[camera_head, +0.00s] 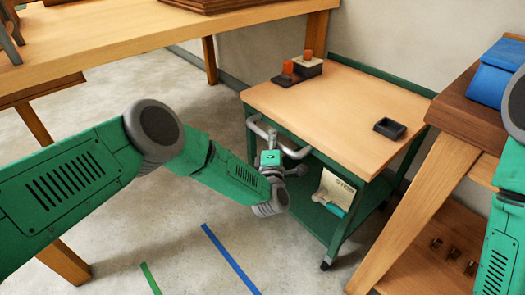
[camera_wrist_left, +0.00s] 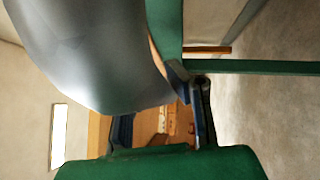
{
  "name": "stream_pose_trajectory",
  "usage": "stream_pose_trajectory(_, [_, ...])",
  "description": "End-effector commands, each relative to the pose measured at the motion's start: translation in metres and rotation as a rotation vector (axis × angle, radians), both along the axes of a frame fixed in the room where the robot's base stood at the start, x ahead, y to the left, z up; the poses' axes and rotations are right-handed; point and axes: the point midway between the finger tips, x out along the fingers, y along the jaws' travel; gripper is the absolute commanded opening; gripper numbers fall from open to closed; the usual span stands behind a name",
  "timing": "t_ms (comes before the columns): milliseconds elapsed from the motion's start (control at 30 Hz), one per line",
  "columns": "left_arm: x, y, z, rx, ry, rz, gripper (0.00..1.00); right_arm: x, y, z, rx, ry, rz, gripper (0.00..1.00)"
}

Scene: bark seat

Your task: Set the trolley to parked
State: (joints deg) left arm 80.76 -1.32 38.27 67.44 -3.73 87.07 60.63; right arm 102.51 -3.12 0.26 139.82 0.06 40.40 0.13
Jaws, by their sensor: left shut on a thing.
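The trolley (camera_head: 352,97) has a pale wooden top, a green frame and a lower green shelf. It stands upright on castors between two wooden tables. A grey bar handle (camera_head: 258,127) sticks out from its near left side. My left gripper (camera_head: 270,142) reaches the handle from below and is shut on it. The fingertips are partly hidden by the wrist. In the left wrist view, a large grey rounded shape fills the upper left and hides much of the trolley. My right gripper is outside the view; only part of the right arm shows at the right edge.
Blocks with orange tops (camera_head: 292,72) and a small dark tray (camera_head: 389,128) sit on the trolley. A blue line (camera_head: 230,258) and a green line (camera_head: 150,278) mark the open concrete floor. A wooden bench (camera_head: 130,45) stands behind left; a dark-topped table (camera_head: 456,108) is close at right.

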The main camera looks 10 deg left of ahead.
Motion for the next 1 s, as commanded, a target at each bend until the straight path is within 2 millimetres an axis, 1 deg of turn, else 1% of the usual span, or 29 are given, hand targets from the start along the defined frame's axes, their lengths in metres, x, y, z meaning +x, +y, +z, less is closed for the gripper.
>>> stream_pose_trajectory(33, [0.002, -0.01, -0.012, -0.002, 0.019, -0.011, 0.0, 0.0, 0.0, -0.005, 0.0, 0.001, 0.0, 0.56])
stream_pose_trajectory(200, [0.021, -0.025, -0.01, 0.0, 0.02, -0.01, 0.0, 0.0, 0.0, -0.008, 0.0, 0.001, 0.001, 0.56])
stream_pose_trajectory(300, [0.027, -0.03, -0.01, 0.001, 0.021, -0.01, 0.0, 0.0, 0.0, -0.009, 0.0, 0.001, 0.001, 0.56])
stream_pose_trajectory(500, [0.033, -0.036, -0.01, 0.0, 0.024, -0.011, 0.0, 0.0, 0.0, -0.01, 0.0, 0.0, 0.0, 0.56])
stream_pose_trajectory(833, [0.033, -0.037, -0.01, 0.0, 0.026, -0.013, 0.0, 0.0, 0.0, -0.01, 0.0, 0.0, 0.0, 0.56])
stream_pose_trajectory(867, [0.033, -0.037, -0.01, 0.0, 0.025, -0.013, 0.21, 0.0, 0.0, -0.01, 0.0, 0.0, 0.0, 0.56])
stream_pose_trajectory(900, [0.033, -0.036, -0.01, 0.0, 0.024, -0.013, 0.36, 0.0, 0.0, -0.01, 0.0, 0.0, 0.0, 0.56])
stream_pose_trajectory(933, [0.033, -0.036, -0.009, 0.001, 0.023, -0.012, 0.39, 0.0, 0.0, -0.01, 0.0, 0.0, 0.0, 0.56])
stream_pose_trajectory(1000, [0.034, -0.035, -0.007, 0.001, 0.019, -0.01, 0.39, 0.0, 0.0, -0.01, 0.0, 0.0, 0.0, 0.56])
